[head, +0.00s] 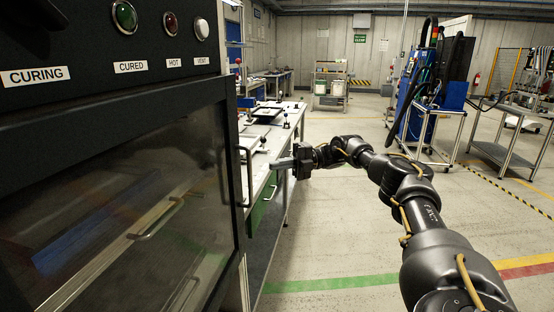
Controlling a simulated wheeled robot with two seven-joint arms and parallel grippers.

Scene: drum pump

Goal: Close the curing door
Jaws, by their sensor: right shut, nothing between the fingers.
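The curing cabinet (100,45) fills the left side of the head view, with a black panel labelled CURING. Its dark-framed door (120,200) has a large glass window. The door lies in line with the panel above it, flush or nearly so; I cannot tell whether a small gap is left. A vertical bar handle (249,178) stands on the door's right edge. My right gripper (274,164) is shut and empty, pointing left, just right of the handle in the picture and seemingly apart from it. My left gripper is not in view.
A workbench (262,143) with small fixtures stands behind the cabinet, close to my right gripper. Green, red and white indicators (124,16) sit on the panel. A blue machine on a cart (430,95) and a metal table (510,145) stand right. The middle floor is clear.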

